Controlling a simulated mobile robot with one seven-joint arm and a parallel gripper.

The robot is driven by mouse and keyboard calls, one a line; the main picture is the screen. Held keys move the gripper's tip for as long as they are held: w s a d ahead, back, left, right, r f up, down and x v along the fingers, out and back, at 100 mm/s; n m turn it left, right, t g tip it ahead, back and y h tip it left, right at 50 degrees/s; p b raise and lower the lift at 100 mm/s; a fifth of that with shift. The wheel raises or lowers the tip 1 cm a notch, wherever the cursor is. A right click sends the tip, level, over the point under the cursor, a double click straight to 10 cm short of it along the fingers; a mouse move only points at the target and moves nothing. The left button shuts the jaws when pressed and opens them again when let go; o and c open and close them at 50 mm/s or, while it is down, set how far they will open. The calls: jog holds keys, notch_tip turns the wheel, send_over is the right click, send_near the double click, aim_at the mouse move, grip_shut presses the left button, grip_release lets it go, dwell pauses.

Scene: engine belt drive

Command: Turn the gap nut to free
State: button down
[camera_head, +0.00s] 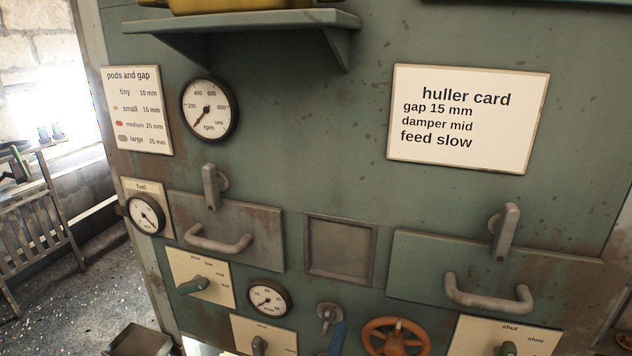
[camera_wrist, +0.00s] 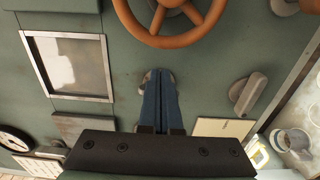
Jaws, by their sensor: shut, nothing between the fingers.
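A small grey metal fitting with a round base and a short lug (camera_head: 327,314) sits on the green panel, left of the orange handwheel (camera_head: 395,337). It appears to be the gap nut, though no label for it is readable. My gripper (camera_head: 339,326) shows as a blue finger just below and right of it. In the wrist view my gripper (camera_wrist: 160,73) has its two blue fingers together and empty, pointing at the panel. They hide most of the fitting, whose grey edge (camera_wrist: 144,87) shows beside the tips. I cannot tell whether they touch it.
A framed window (camera_head: 340,250) is above the fitting and a small gauge (camera_head: 268,298) is to its left. A hatch with a bar handle (camera_head: 490,296) is to the right. The huller card (camera_head: 466,118) reads gap 15 mm.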

jog(key=shift+d, duration=0.15)
jog(key=shift+s+d, duration=0.15)
jog(key=shift+d, duration=0.1)
jog(key=v, duration=0.6)
dwell(0.3)
